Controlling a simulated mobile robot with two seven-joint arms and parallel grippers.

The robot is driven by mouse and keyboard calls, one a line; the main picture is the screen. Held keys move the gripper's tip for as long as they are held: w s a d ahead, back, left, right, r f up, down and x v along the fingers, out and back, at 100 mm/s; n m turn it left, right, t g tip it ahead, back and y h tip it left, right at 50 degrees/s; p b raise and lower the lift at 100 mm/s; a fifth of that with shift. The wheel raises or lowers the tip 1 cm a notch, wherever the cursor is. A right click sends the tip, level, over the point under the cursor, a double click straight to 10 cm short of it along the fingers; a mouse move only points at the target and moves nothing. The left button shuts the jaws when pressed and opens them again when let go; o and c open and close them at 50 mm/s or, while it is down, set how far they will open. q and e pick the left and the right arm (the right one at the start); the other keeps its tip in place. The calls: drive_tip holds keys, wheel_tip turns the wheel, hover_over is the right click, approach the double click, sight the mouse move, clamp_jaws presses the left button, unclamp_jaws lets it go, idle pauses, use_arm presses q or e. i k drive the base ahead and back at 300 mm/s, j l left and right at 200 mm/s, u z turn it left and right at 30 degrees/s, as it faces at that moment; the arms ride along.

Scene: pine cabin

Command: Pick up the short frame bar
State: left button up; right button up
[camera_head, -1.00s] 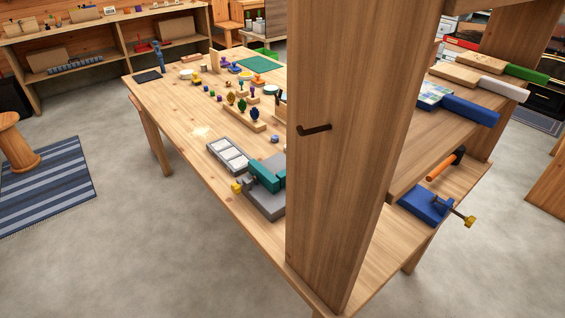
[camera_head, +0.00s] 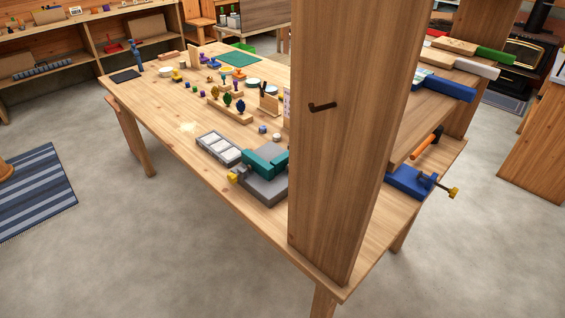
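I cannot make out a short frame bar for certain in the head view. Several small items lie on the long wooden workbench (camera_head: 165,112), too small to name surely. A teal and grey vise-like tool (camera_head: 265,172) sits near the bench's front edge, beside a grey tray with pale compartments (camera_head: 219,149). A wooden post with a dark hook hides part of the bench top behind it. Neither of my grippers is in view.
The thick wooden post (camera_head: 345,150) rises from the bench's near end. A blue clamp (camera_head: 408,181) sits right of it, below boards with coloured ends. A striped rug (camera_head: 38,190) lies at left. The grey floor (camera_head: 150,245) in front is clear.

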sight(280, 164)
drive_tip(key=i+j+z, duration=0.15)
drive_tip(key=j, duration=0.2)
drive_tip(key=i+j+z, duration=0.1)
drive_tip(key=j, duration=0.3)
drive_tip(key=i+j+z, duration=0.15)
drive_tip(key=j, duration=0.25)
drive_tip(key=i+j+z, duration=0.1)
drive_tip(key=i+j, duration=0.15)
drive_tip(key=j, duration=0.2)
drive_tip(key=i+j+z, duration=0.15)
drive_tip(key=j, duration=0.25)
drive_tip(key=j+z, duration=0.1)
drive_tip(key=j, duration=0.35)
drive_tip(key=i, duration=0.05)
